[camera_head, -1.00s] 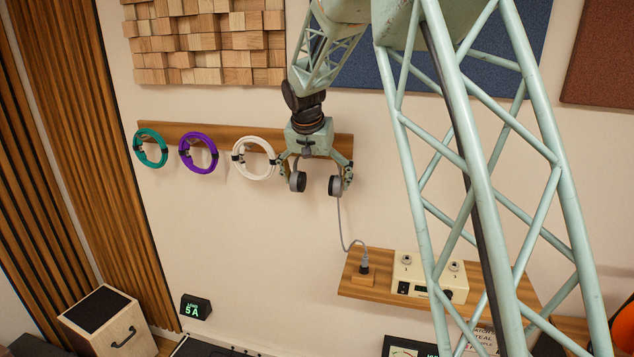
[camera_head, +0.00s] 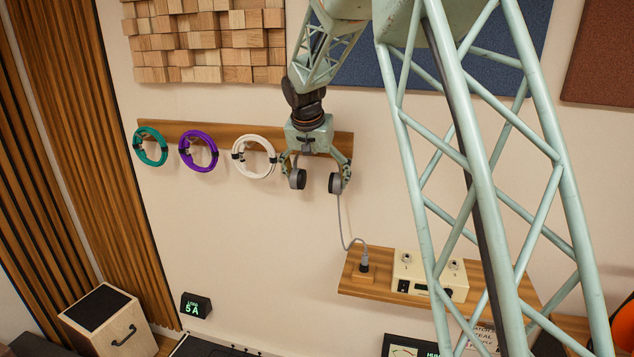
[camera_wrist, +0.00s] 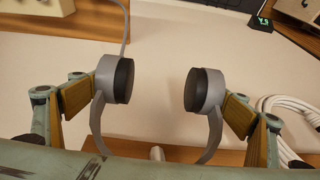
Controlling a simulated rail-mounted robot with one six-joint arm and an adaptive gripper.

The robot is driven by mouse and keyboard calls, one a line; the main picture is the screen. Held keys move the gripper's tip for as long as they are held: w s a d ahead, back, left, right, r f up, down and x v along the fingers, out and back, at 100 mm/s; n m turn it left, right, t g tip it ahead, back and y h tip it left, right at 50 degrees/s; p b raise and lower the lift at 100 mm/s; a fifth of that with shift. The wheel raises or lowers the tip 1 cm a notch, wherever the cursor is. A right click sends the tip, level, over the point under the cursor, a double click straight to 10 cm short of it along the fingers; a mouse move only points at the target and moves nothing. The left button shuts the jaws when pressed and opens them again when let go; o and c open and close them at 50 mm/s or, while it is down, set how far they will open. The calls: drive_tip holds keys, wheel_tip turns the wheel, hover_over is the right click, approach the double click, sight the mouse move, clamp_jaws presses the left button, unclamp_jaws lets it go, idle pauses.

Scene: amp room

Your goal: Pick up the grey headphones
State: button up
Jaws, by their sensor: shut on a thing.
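The grey headphones (camera_head: 336,182) have dark ear pads and a grey cable that hangs from one ear cup. My gripper (camera_head: 316,174) is around them at the right end of the wall rail (camera_head: 220,131). In the wrist view, the fingers of my gripper (camera_wrist: 154,98) press on the outer sides of the two grey ear cups, and the headphones (camera_wrist: 108,77) lie between them. Part of the headband is hidden behind my gripper.
Teal (camera_head: 150,147), purple (camera_head: 199,152) and white (camera_head: 254,157) cable coils hang on the rail to the left; the white one is close beside my gripper. A wooden shelf (camera_head: 385,290) below carries a cream box (camera_head: 412,272). The wall below the coils is clear.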

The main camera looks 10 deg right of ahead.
drive_tip(key=shift+r, duration=4.85)
